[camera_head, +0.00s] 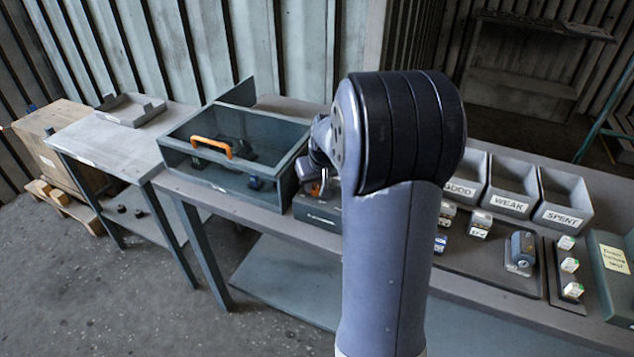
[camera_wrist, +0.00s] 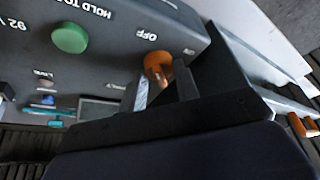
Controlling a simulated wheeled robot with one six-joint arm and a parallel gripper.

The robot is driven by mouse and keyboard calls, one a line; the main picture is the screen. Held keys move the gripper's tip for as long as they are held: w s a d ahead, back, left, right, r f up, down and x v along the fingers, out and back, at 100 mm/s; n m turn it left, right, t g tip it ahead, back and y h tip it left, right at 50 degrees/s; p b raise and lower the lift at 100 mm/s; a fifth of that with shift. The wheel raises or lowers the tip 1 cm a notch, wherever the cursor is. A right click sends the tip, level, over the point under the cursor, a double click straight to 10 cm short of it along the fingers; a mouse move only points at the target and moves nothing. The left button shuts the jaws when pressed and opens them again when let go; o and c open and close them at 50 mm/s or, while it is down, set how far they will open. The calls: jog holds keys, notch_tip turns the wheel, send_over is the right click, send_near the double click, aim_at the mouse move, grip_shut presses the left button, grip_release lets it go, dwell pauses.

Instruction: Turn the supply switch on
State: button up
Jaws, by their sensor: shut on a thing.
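The supply switch shows in the wrist view as an orange knob (camera_wrist: 157,62) on a dark grey panel (camera_wrist: 100,20), beside the printed word OFF. My gripper (camera_wrist: 163,82) is shut on this knob, its dark fingers hiding the knob's lower part. The knob's exact angle is hard to tell. In the head view my gripper (camera_head: 318,187) is at the top of a small dark control box (camera_head: 320,212) on the bench, mostly hidden behind my arm.
A green button (camera_wrist: 69,38) and a small display (camera_wrist: 98,109) share the panel. Left of the box stands a clear-fronted case (camera_head: 225,180) with an orange handle (camera_head: 212,145). Bins labelled WEAK (camera_head: 510,203) and SPENT (camera_head: 563,217) stand right of my arm.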

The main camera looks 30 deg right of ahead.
jog(key=shift+m, duration=0.3)
jog(key=m, duration=0.1)
jog(key=m+h, duration=0.1)
jog(key=m, duration=0.1)
jog(key=shift+a+f+m+h+b, duration=0.1)
jog(key=shift+a+m+h+b, duration=0.05)
jog(key=shift+m+h+b, duration=0.2)
jog(key=m+g+b, duration=0.1)
jog(key=m, duration=0.1)
jog(key=m+h+b, duration=0.1)
jog(key=m+b, duration=0.1)
jog(key=m, duration=0.1)
jog(key=shift+w+a+g+h, duration=0.1)
jog(key=shift+w+g+h, duration=0.15)
jog(key=shift+g, duration=0.15)
jog(key=m+g+b, duration=0.1)
jog(key=m, duration=0.3)
jog(key=shift+h, duration=0.3)
jog(key=shift+w+m+g, duration=0.1)
jog(key=shift+m+g, duration=0.9)
jog(key=shift+m, duration=1.25)
jog(key=o, duration=1)
jog(key=shift+c, duration=0.2)
